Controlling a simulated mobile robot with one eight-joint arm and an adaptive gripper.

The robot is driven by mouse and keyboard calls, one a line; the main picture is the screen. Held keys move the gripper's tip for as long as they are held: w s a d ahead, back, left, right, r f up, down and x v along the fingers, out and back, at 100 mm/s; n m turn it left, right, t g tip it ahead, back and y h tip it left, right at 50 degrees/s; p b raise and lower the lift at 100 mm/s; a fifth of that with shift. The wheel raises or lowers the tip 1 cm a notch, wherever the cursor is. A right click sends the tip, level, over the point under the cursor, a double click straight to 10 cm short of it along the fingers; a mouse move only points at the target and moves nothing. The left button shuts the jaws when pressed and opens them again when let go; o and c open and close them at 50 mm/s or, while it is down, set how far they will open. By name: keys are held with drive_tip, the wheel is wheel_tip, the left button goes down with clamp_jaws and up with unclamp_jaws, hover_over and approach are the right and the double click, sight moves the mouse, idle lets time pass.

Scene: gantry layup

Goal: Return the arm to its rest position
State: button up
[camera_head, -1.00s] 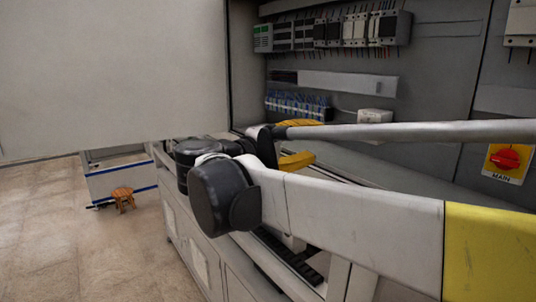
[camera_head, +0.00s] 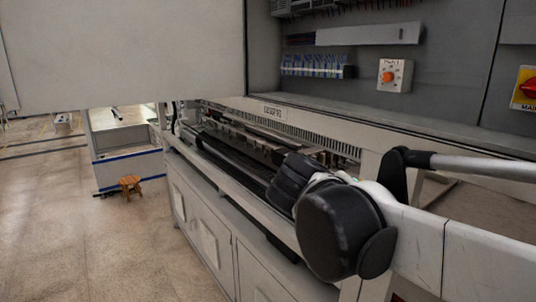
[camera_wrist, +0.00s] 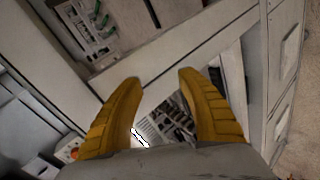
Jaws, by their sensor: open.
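My gripper (camera_wrist: 160,98) shows in the wrist view with two yellow ridged fingers spread apart. It is open and nothing is between the fingers. Behind the gap lie a pale panel edge and a dark area of small parts. In the head view my arm reaches in from the right edge, with a black rounded joint in front of the long machine (camera_head: 255,150). The gripper itself is not visible in the head view.
An open electrical cabinet (camera_head: 440,75) stands at the back right, with an orange knob box (camera_head: 394,75) and a red switch (camera_head: 527,88). A large pale panel (camera_head: 120,55) fills the upper left. A small wooden stool (camera_head: 130,185) stands on open floor (camera_head: 90,245).

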drive_tip(key=s+f+m+y+b, duration=0.1)
drive_tip(key=s+f+y+b, duration=0.2)
drive_tip(key=f, duration=1)
drive_tip(key=s+f+m+y+b, duration=0.2)
drive_tip(key=s+f+b, duration=0.5)
drive_tip(key=f+b, duration=0.4)
drive_tip(key=s+a+f+m+y+b, duration=0.1)
drive_tip(key=s+f+y+b, duration=0.2)
drive_tip(key=f, duration=1.3)
drive_tip(key=s+b, duration=0.2)
drive_tip(key=b, duration=0.2)
drive_tip(key=shift+f+m+y, duration=0.4)
drive_tip(key=shift+a, duration=0.1)
